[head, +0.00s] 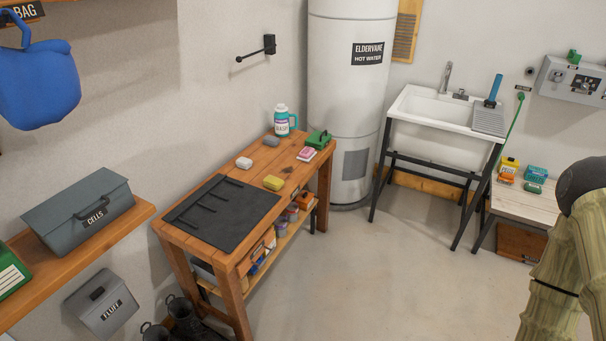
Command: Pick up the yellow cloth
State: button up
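A small yellow block-shaped item (273,183), which looks like a folded cloth or a sponge, lies on the wooden workbench (203,238), just right of the black mat. I cannot tell its material at this size. Nothing covers it. My arm shows at the right edge, well away from the bench. My gripper is not in view.
Near the yellow item are a black mat (222,214), a white bar (244,163), a grey lump (271,141), a pink-and-white item (307,154), a green tool (318,139) and a jug (283,121). A sink (443,107) stands beyond. The floor right of the bench is clear.

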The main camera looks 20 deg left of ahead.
aim_at(273, 183)
jog(key=u, duration=0.25)
jog(key=i, duration=0.8)
jog(key=u, duration=0.55)
